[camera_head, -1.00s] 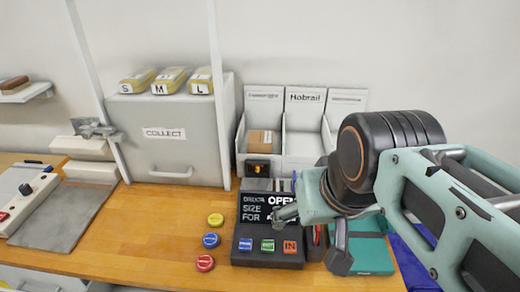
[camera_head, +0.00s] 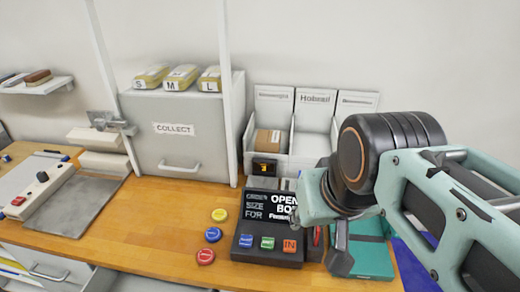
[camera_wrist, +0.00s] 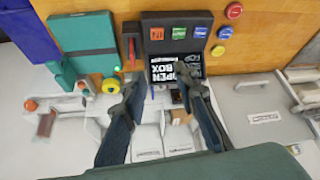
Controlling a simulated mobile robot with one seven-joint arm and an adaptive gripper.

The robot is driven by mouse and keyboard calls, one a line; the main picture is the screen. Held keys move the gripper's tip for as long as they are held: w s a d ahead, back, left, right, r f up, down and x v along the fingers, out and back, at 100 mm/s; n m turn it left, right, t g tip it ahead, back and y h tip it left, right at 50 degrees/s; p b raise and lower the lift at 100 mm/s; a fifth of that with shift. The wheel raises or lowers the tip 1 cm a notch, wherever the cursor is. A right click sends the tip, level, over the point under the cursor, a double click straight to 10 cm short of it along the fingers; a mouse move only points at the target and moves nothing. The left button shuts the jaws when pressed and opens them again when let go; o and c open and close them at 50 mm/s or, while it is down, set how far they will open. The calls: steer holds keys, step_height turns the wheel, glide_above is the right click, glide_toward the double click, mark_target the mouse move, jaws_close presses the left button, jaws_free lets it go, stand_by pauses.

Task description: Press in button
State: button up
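The orange IN button (camera_head: 290,246) is the rightmost of three square buttons on a black panel (camera_head: 266,258) with a screen behind them. In the wrist view, which is upside down, the IN button (camera_wrist: 157,34) is at the top, left of the green and blue ones. My gripper (camera_wrist: 163,88) is open and empty, its two fingers apart, with the screen (camera_wrist: 176,68) and IN button showing beyond its tips. No contact with the button shows.
Loose yellow (camera_head: 219,215), blue (camera_head: 213,235) and red (camera_head: 206,257) round buttons lie left of the panel. A teal box (camera_head: 370,255) stands close to its right. A collect cabinet (camera_head: 177,135) and white bins (camera_head: 313,140) stand behind. The wooden counter left of the round buttons is clear.

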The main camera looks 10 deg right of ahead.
jaws_close()
stand_by(1.2)
